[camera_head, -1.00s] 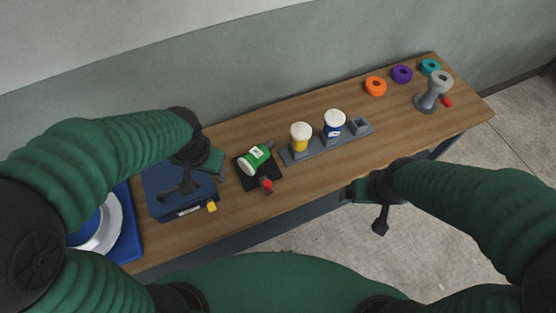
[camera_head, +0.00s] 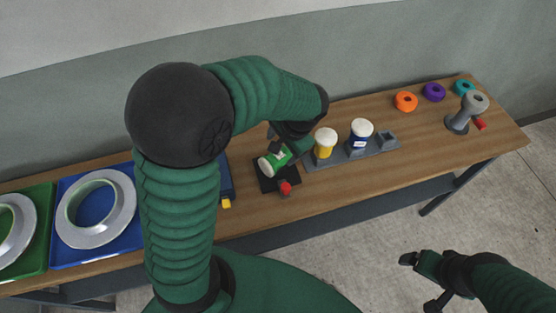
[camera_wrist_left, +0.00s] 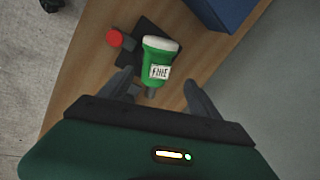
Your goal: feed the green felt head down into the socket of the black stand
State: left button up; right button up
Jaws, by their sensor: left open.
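The green felt head (camera_head: 273,163) has a green body, a white felt end and a white label. It lies tilted over the black stand (camera_head: 267,183); I cannot tell whether any of it sits in the socket. In the left wrist view the green head (camera_wrist_left: 158,60) overlaps the black plate (camera_wrist_left: 135,50), and a red knob (camera_wrist_left: 114,38) sticks out beside it. My left gripper (camera_head: 285,144) is open over the green head; in the wrist view its fingers (camera_wrist_left: 160,92) stand apart, one on each side of its narrow end. My right gripper (camera_head: 420,281) is open and empty off the bench.
Yellow (camera_head: 325,143) and blue (camera_head: 361,132) heads stand in a grey rack (camera_head: 340,157), right of the black stand, with an empty holder. A grey stand (camera_head: 460,120) and several coloured rings (camera_head: 405,101) are farther right.

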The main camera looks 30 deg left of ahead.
aim_at(278, 157)
pick_arm(q)
jog(key=x, duration=0.7)
jog(key=shift+s+d+f, duration=0.2)
jog(key=shift+s+f, duration=0.05)
jog(key=shift+f, duration=0.15)
jog(key=shift+r, duration=0.1)
grip_shut()
